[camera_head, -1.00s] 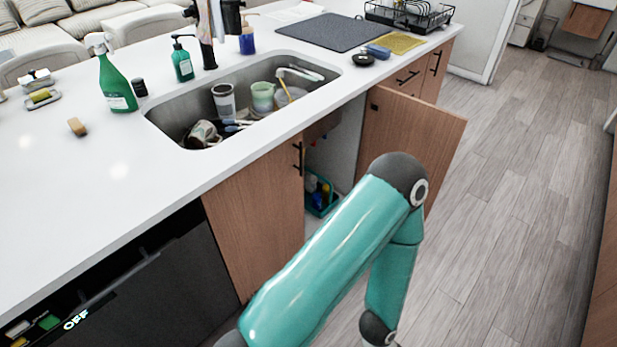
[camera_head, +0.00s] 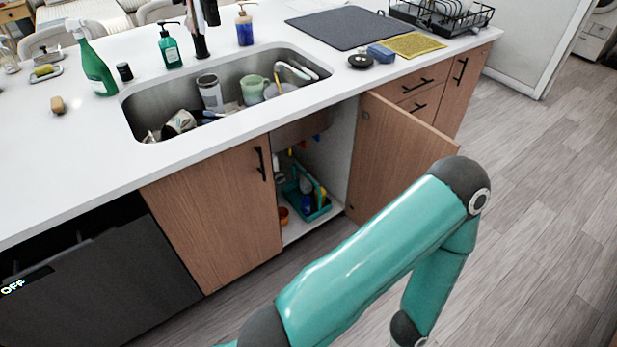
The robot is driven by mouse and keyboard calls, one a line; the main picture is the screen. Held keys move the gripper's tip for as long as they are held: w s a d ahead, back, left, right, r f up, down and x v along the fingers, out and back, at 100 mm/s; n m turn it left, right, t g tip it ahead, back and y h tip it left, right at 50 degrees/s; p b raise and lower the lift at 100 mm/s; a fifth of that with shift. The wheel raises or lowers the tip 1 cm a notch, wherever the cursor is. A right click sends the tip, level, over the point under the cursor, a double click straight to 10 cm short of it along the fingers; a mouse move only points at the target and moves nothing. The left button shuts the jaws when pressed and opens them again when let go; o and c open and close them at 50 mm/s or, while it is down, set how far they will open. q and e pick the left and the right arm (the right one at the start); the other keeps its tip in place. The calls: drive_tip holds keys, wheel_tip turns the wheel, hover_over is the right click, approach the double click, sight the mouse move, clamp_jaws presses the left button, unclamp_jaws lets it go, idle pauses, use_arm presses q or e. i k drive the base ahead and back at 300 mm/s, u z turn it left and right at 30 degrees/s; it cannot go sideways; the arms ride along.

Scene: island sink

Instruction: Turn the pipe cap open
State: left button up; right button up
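The cabinet under the sink (camera_head: 300,230) is open on its right side, with its right door (camera_head: 403,150) swung outward. Small red, blue and yellow parts (camera_head: 316,139) show high inside, below the sink basin. I cannot tell whether one of them is the pipe cap; no cap is clearly visible. The upper inside of the cabinet is partly hidden by the countertop and the closed left door (camera_head: 215,205). One of my teal arms crosses the lower right, in front of the open door. Neither gripper is in view.
A teal caddy (camera_head: 323,209) with bottles and an orange-brown pot (camera_head: 283,216) stand on the cabinet floor. The sink (camera_head: 150,105) above holds cups and dishes. A dark dishwasher (camera_head: 100,285) is at left. The floor (camera_head: 520,200) at right is clear.

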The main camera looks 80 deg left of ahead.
sight(279, 177)
drive_tip(key=z, duration=0.15)
drive_tip(key=i, duration=0.3)
drive_tip(key=u, duration=3.1)
drive_tip(key=i, duration=0.55)
drive_tip(key=z, duration=0.45)
drive_tip(key=k, duration=0.35)
drive_tip(key=u, duration=0.15)
